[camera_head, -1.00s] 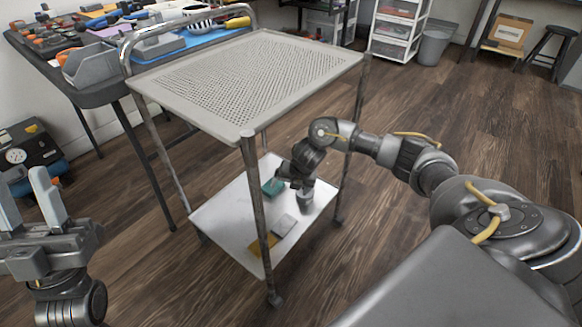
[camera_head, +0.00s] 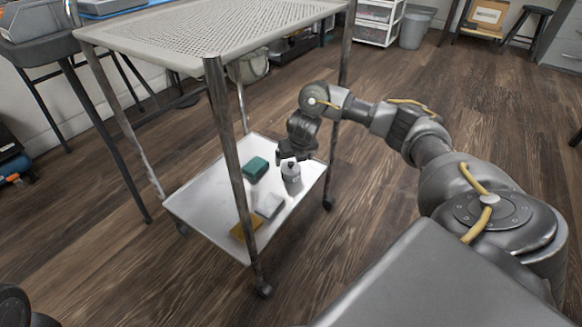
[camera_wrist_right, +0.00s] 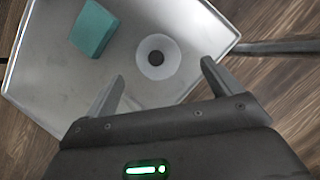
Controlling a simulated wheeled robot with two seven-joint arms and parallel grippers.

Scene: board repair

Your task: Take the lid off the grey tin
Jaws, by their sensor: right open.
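The grey tin (camera_head: 291,174) stands upright on the lower shelf of the cart, toward its right side. Its lid (camera_head: 290,166) is on top and has a dark knob. In the right wrist view the round lid (camera_wrist_right: 147,66) with its dark knob shows from above, ahead of the fingers. My right gripper (camera_head: 293,158) is just above the tin. In the right wrist view my right gripper (camera_wrist_right: 161,82) is open, with nothing between its fingers. My left gripper is out of view; a dark part of mine shows at the lower left corner.
The lower shelf (camera_head: 200,210) also holds a teal box (camera_head: 255,169), a light grey block (camera_head: 270,206) and a yellow block (camera_head: 245,229). The cart's upper perforated shelf (camera_head: 215,35) and its front leg (camera_head: 232,160) stand left of my right arm.

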